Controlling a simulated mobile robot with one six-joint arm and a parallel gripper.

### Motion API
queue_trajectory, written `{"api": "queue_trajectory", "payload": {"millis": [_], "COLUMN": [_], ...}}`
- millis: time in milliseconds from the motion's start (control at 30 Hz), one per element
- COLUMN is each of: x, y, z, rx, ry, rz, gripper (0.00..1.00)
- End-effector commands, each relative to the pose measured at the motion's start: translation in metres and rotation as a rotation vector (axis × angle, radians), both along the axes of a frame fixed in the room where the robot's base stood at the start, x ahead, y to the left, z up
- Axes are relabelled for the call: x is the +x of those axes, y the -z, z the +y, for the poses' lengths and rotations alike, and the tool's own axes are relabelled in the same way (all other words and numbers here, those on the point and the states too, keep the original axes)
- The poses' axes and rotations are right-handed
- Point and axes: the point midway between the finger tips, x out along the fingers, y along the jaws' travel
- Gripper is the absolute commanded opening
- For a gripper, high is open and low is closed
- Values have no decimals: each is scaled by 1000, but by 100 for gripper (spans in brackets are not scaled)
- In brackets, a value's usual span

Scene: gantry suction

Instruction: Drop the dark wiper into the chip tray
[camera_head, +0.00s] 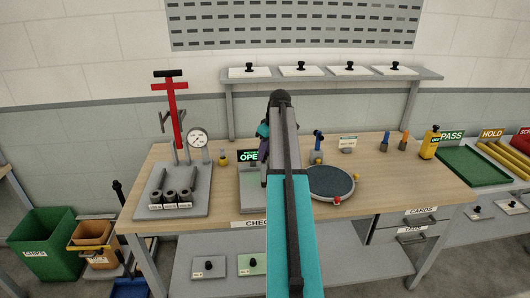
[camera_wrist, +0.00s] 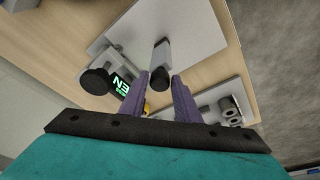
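I cannot pick out the dark wiper with certainty in either view. A green bin (camera_head: 40,262) labelled CHIPS stands on the floor at the far left; I see no other thing marked for chips. My gripper shows in the wrist view (camera_wrist: 160,80), with two purple fingers apart and nothing clearly held. A grey block with a dark upper end (camera_wrist: 161,54) appears between and beyond the fingertips, over a pale grey plate; I cannot tell how far below it is. In the head view my arm hides much of the gripper, above the bench near the display.
The wooden bench (camera_head: 405,180) carries a lit display (camera_head: 248,156), a dark round plate (camera_head: 331,182), a gauge (camera_head: 198,139), a red stand (camera_head: 175,110) and a grey fixture (camera_head: 150,203) with dark cylinders. A green tray (camera_head: 475,165) lies at right. An orange bin (camera_head: 90,235) stands at left.

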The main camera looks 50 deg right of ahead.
Motion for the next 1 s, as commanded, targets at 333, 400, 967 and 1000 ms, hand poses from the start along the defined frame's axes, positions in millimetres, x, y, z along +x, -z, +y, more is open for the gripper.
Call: {"api": "queue_trajectory", "payload": {"millis": [333,400,967,1000], "x": [0,0,-12,-13], "y": [0,-1,-44,-49], "z": [0,0,-3,-3], "rx": [0,0,0,-1], "ry": [0,0,2,1], "rz": [0,0,-2,-2], "gripper": [42,42,42,42]}}
